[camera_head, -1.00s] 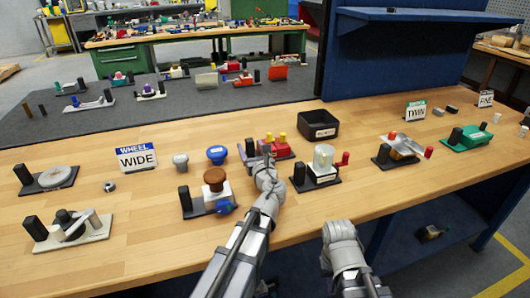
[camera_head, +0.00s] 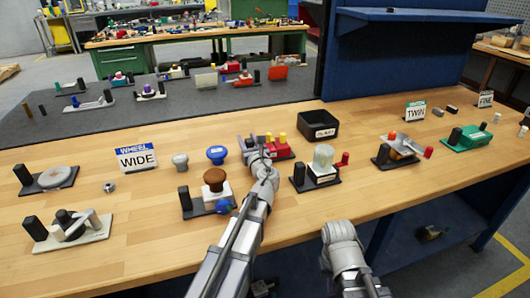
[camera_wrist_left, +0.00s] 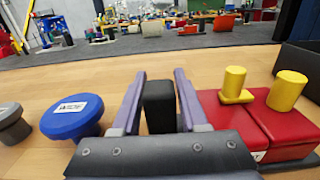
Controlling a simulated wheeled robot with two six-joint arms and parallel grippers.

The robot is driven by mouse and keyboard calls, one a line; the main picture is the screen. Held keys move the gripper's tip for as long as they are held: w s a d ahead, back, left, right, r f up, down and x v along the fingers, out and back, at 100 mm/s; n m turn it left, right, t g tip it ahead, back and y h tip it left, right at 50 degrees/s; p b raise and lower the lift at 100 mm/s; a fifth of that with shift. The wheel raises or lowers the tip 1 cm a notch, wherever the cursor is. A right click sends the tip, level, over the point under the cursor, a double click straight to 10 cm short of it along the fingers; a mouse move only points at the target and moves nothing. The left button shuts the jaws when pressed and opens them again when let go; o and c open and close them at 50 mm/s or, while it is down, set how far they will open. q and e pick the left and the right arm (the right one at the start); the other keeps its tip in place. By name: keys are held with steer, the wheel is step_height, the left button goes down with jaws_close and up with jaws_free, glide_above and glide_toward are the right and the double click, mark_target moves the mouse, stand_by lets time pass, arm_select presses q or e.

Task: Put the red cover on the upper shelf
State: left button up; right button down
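A red block unit (camera_head: 278,150) with two yellow knobs and a black post sits on a dark base mid-bench; its red part is the likely red cover. In the left wrist view the red blocks (camera_wrist_left: 235,115) lie right of my fingers. My left gripper (camera_head: 252,143) is over the unit's left end. In the wrist view its fingers (camera_wrist_left: 160,85) stand apart on either side of the black post (camera_wrist_left: 159,108); I cannot tell if they touch it. A blue upper shelf (camera_head: 430,16) is at the back right. My right arm shows at bottom centre, without visible fingers.
A black bin (camera_head: 318,125) stands behind right of the red unit. A blue knob (camera_head: 216,154) and grey knob (camera_head: 180,160) are to its left. A brown-knobbed device (camera_head: 214,185) and a clear-domed device (camera_head: 322,165) flank my left arm.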

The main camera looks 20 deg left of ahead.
arm_select(q)
jaws_close()
stand_by(1.0)
